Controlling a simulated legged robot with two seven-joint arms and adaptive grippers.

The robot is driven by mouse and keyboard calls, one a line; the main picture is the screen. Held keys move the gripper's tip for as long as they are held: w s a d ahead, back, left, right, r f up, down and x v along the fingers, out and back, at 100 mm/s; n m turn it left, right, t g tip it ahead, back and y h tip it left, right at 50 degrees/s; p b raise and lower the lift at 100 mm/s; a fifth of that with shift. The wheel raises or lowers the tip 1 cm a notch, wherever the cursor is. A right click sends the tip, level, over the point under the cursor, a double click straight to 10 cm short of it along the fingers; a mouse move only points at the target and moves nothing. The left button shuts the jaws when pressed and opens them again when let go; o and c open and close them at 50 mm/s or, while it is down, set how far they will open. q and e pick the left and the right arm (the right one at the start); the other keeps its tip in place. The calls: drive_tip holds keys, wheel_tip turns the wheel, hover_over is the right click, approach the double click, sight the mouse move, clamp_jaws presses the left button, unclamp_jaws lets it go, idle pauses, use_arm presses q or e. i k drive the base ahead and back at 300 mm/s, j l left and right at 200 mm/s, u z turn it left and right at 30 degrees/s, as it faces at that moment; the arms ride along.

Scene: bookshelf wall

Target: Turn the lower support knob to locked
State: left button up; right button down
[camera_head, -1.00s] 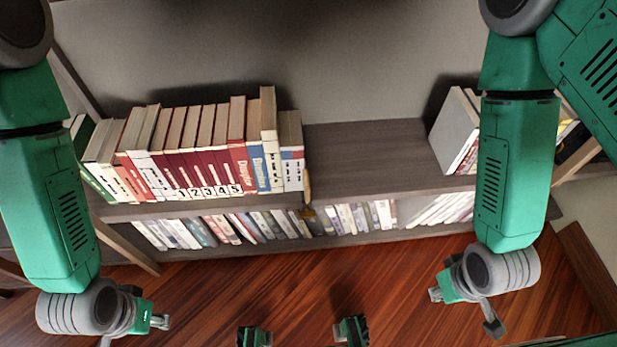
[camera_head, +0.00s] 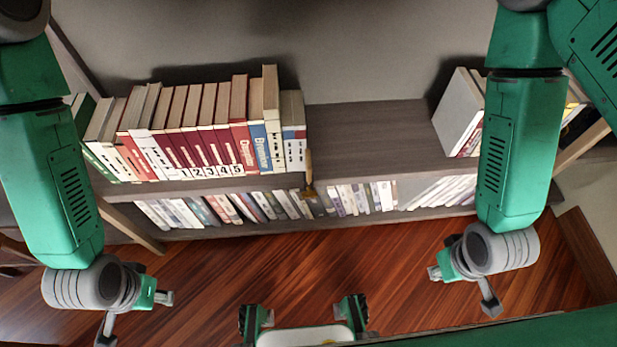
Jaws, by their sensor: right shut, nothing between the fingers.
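A small brass-coloured piece (camera_head: 307,191) sits at the front edge of the middle shelf, just right of the numbered books. A tan upright part shows directly above it. It may be the lower support knob; it is too small to tell its turn position or any marking. My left gripper (camera_head: 138,308) hangs at the lower left, well away from the shelf front. My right gripper (camera_head: 463,282) hangs at the lower right, shut and empty, apart from the shelf. Whether the left one is open or shut is unclear.
Upright books (camera_head: 205,135) fill the left of the upper shelf (camera_head: 370,150); its middle is bare. More books (camera_head: 465,115) stand at its right, partly behind my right arm. Paler books (camera_head: 360,198) line the lower shelf.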

sight(307, 194)
drive_tip(key=k+l+u, duration=0.15)
drive_tip(key=l, duration=1.85)
drive_tip(key=i, duration=0.05)
